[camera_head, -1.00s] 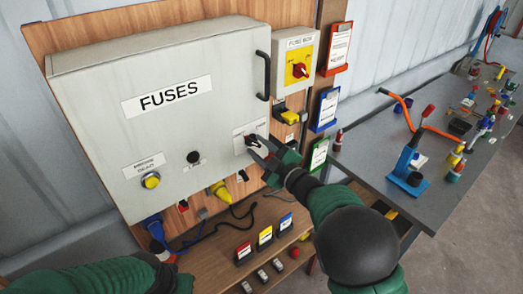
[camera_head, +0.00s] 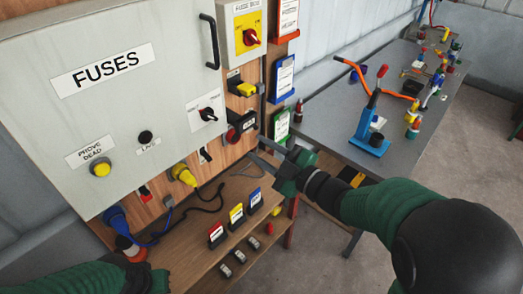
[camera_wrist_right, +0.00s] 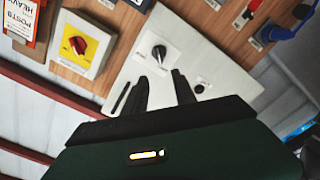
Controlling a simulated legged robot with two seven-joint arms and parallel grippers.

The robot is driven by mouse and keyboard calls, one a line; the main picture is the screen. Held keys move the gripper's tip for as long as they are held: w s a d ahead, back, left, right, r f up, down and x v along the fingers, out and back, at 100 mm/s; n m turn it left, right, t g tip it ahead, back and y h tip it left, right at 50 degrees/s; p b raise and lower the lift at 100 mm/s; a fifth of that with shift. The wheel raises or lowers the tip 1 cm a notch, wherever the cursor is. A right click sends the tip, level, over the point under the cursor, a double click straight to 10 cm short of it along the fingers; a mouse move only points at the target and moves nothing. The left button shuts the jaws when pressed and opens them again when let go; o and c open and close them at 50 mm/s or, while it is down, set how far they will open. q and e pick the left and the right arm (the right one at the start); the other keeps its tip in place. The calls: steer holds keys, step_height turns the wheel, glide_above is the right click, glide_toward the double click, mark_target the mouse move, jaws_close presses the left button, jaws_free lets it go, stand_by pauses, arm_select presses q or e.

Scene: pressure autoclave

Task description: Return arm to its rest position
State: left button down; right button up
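My right gripper (camera_head: 258,150) is in front of the board, below and right of the black rotary switch (camera_head: 207,114) on the grey FUSES cabinet (camera_head: 150,35). Its two fingers are apart with nothing between them, and they are clear of the switch. In the right wrist view the open fingers (camera_wrist_right: 158,92) point toward the cabinet face, with the switch (camera_wrist_right: 159,53) beyond them. My right arm comes in from the lower right. My left arm (camera_head: 75,280) lies along the bottom left edge; its fingers are hidden.
A yellow switch box with a red knob (camera_head: 252,38) is right of the cabinet. Red, yellow and blue card holders (camera_head: 237,214) stand on the wooden shelf (camera_head: 190,255) below. A grey bench (camera_head: 340,110) with a blue tool stand (camera_head: 370,140) is at the right.

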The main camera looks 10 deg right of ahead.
steer(key=d+f+m+g+h, duration=0.2)
steer(key=d+f+m+h, duration=0.7)
steer(key=f, duration=0.2)
steer(key=s+f+m+g, duration=0.3)
steer(key=s+f+g, duration=0.2)
steer(key=s, duration=0.5)
steer(key=s+f+m+g+h, duration=0.1)
steer(key=s+f+m+g, duration=0.3)
steer(key=s+f, duration=0.3)
steer(key=s+g, duration=0.1)
steer(key=s, duration=0.1)
steer(key=shift+s+h+b, duration=0.3)
steer(key=shift+s, duration=0.05)
steer(key=shift+d+f, duration=0.1)
